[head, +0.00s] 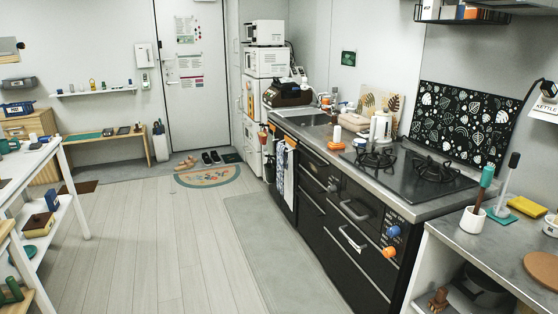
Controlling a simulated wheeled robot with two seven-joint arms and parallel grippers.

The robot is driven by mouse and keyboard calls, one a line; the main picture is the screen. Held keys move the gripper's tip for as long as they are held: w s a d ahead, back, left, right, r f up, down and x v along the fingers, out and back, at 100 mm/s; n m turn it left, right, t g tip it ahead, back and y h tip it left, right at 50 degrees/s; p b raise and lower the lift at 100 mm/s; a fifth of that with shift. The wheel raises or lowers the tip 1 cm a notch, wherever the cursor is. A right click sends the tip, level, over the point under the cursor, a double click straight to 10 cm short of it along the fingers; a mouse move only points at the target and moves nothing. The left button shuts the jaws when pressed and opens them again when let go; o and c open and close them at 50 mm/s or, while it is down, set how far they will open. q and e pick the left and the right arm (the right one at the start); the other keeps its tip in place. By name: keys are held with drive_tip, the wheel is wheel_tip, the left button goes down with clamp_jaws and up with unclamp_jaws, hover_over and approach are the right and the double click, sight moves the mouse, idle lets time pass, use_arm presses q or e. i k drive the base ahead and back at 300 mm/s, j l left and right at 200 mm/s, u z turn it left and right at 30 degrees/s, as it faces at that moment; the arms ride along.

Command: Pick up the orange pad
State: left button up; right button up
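A round, flat orange-brown pad (541,268) lies on the grey side counter (478,246) at the lower right and is cut by the picture's right edge. It looks like the orange pad. Neither of my grippers shows in the head view.
The wooden floor (145,245) in the middle is clear.

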sight(337, 144)
drive_tip(key=i+j, duration=0.15)
drive_tip(key=i, duration=1.3)
drive_tip(key=i+l+z, duration=0.15)
drive_tip(key=i+z, duration=0.2)
drive_tip(key=i, duration=0.2)
drive_tip(key=i+z, duration=0.35)
drive_tip(key=i, duration=0.15)
drive_tip(key=i+j+z, duration=0.15)
drive_tip(key=i+z, duration=0.2)
drive_tip(key=i, duration=0.2)
